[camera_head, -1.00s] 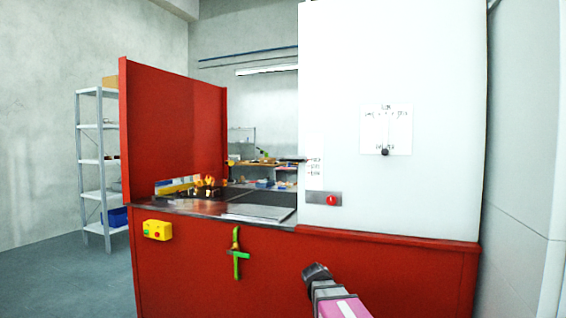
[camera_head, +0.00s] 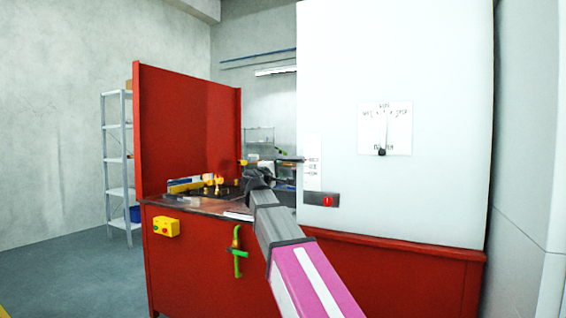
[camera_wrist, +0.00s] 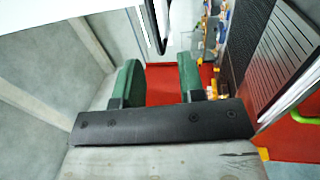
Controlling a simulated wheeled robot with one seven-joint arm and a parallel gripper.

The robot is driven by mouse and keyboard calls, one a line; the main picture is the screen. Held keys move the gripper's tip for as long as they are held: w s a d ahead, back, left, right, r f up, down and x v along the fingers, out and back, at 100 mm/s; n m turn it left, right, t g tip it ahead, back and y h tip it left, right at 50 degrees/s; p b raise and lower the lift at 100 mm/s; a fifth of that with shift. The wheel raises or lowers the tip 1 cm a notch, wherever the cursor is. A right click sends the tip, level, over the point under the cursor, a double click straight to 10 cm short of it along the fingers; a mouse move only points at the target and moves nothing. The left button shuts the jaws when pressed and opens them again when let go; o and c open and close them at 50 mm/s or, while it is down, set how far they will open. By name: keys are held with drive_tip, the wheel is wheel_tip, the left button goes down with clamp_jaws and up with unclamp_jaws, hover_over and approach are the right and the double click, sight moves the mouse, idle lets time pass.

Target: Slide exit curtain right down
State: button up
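No curtain can be made out for certain. A tall white housing (camera_head: 425,60) stands on the red machine body (camera_head: 390,265), and its left edge faces the belt opening. A small dark bar (camera_head: 290,160) shows at that edge. My gripper (camera_head: 258,178) is near the opening in the head view, largely hidden behind my arm. In the wrist view my gripper (camera_wrist: 158,80) has its two green-padded fingers wide apart, with nothing between them. A white panel with a dark edge (camera_wrist: 150,25) hangs beyond the fingers at the top.
A yellow button box (camera_head: 166,227) and a green handle (camera_head: 238,252) are on the red front. A red button (camera_head: 327,201) and a labelled sheet with a black knob (camera_head: 382,152) are on the housing. Shelves (camera_head: 118,160) stand left.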

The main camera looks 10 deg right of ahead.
sight(288, 160)
drive_tip(key=x, duration=1)
drive_tip(key=shift+w+r, duration=0.3)
drive_tip(key=shift+r, duration=0.1)
clamp_jaws()
